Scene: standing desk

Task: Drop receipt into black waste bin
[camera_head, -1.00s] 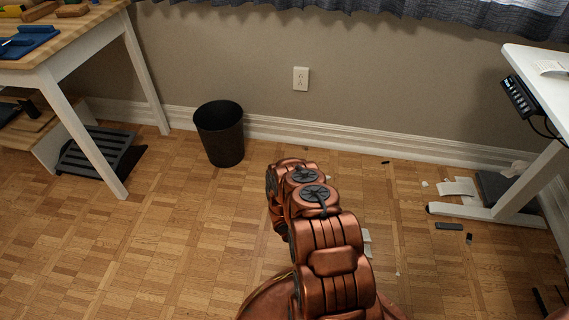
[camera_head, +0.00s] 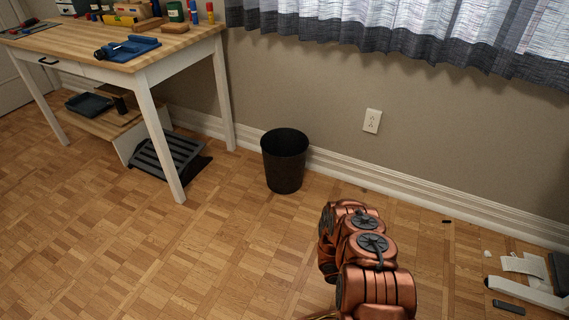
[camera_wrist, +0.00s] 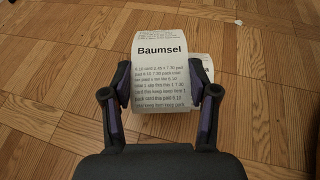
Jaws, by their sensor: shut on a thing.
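The black waste bin (camera_head: 284,162) stands upright on the wood floor against the wall, near the middle of the head view. Its open top faces up. In the wrist view my gripper (camera_wrist: 160,92) is shut on the white receipt (camera_wrist: 160,65), which has "Baumsel" printed on it. The receipt sits between the two fingers. In the head view my copper arm is at the lower right, in front of and to the right of the bin. My gripper and the receipt are hidden there behind the arm. The bin does not show in the wrist view.
A wooden workbench (camera_head: 150,60) with tools stands at the left, a dark slatted rack (camera_head: 168,156) under it. White papers (camera_head: 522,264) and a dark bar (camera_head: 508,307) lie on the floor at the right. Floor left of my arm is clear.

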